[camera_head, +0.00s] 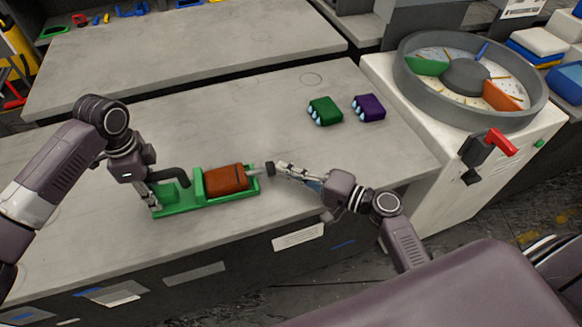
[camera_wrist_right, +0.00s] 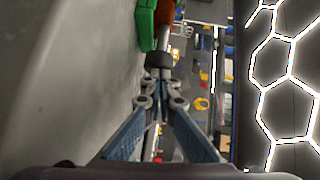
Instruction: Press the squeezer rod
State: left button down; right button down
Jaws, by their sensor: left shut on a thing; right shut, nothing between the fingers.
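The squeezer is a green frame (camera_head: 187,208) on the grey table, with an orange-brown cylinder (camera_head: 227,179) lying in it. Its rod (camera_head: 262,170) sticks out of the right end and carries a dark knob, which also shows in the right wrist view (camera_wrist_right: 159,60). My left gripper (camera_head: 153,204) is shut on the left end of the green frame. My right gripper (camera_head: 280,168) is shut and empty, its fingertips at the dark knob, in line with the rod. In the right wrist view the fingertips (camera_wrist_right: 159,80) are close to the knob; contact cannot be told for sure.
A green block (camera_head: 324,111) and a purple block (camera_head: 369,107) stand further back on the table (camera_head: 280,100). At the right is a white machine with a round grey drum (camera_head: 468,78) and a red-handled lever (camera_head: 492,146). The table's front edge runs just below the squeezer.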

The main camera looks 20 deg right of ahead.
pick_arm(q)
jog(key=shift+d, duration=0.25)
pick_arm(e)
jog(key=shift+a, duration=0.15)
jog(key=d, duration=0.4)
jog(key=shift+s+d+r, duration=0.15)
jog(key=shift+d+r, duration=0.05)
jog(key=shift+r, duration=0.05)
pick_arm(q)
jog(key=shift+a, duration=0.1)
pick_arm(e)
jog(key=v, duration=1)
pick_arm(q)
jog(key=c, duration=0.9)
grip_release()
jog(key=shift+r, duration=0.1)
jog(key=shift+r, duration=2.9)
